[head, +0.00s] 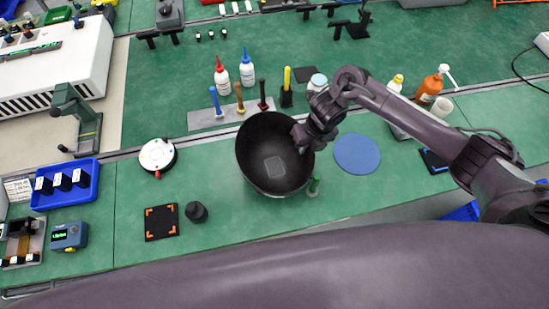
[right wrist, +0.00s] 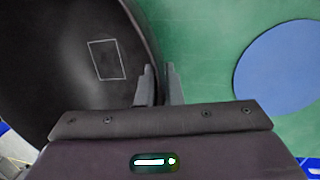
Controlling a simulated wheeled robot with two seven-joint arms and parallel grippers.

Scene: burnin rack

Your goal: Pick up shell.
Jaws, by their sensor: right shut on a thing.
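The shell is a large black round bowl (head: 262,150) at the middle of the green bench in the head view, its hollow side showing with a pale rectangle outlined inside. It also fills the left of the right wrist view (right wrist: 60,75). My right gripper (head: 305,137) is at the shell's right rim. In the right wrist view its two fingers (right wrist: 160,85) are shut on the rim, one inside the wall and one outside. The shell looks tilted; I cannot tell whether it touches the bench. My left gripper is not in view.
A blue round mat (head: 357,154) lies right of the shell. A tool holder (head: 230,115) and glue bottles (head: 246,72) stand behind it. A white round device (head: 157,156), a black square pad (head: 161,222) and a black knob (head: 196,211) are to the left.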

